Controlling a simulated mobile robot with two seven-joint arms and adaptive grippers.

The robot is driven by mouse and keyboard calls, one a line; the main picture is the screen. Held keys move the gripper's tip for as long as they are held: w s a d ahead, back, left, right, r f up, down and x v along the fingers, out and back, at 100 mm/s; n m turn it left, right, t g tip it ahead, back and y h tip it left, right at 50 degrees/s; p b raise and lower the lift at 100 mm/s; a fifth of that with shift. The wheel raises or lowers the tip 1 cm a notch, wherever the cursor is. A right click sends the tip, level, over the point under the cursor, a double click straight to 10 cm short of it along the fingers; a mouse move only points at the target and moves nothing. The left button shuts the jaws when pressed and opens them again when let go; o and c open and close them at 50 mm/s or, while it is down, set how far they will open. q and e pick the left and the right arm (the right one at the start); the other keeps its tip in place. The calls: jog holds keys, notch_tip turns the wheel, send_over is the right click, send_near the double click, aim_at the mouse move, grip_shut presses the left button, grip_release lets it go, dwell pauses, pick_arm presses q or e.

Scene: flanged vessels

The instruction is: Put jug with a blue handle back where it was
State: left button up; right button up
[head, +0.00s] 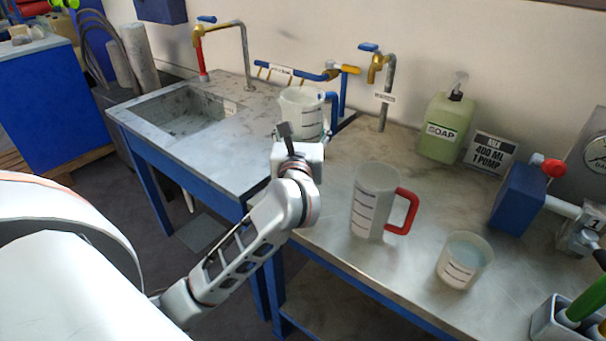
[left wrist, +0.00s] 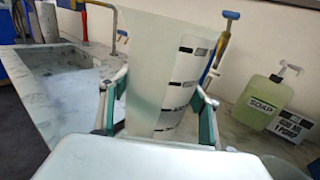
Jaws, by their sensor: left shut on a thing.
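The jug with a blue handle (head: 301,112) is a translucent pale cup with dark measuring marks. In the head view it is at the back, by the join of the sink counter and the metal bench. Its blue handle (head: 333,108) shows on its right side. My left gripper (head: 289,138) is shut on the jug, and the arm hides its lower part. In the left wrist view the jug (left wrist: 160,65) stands between the two fingers, nearly upright. I cannot tell whether its base touches the surface. My right gripper is not in view.
A red-handled jug (head: 368,205) and a small beaker with liquid (head: 465,260) stand on the metal bench (head: 330,235). A soap bottle (head: 446,125), a sign (head: 490,152) and a tap (head: 380,75) are behind. The sink (head: 180,110) is left. The bench's front middle is clear.

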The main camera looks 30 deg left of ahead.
pick_arm(q)
notch_tip(320, 180, down, 7)
jog(key=shift+f+b, duration=0.15)
jog(key=shift+b, duration=0.45)
jog(key=shift+f+b, duration=0.4)
jog(key=shift+f, duration=2)
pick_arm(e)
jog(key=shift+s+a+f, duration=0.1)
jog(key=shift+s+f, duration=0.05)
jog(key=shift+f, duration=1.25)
pick_arm(q)
jog(key=shift+f, duration=0.1)
jog(key=o, duration=0.9)
jog(key=shift+f, duration=0.15)
jog(key=o, duration=0.4)
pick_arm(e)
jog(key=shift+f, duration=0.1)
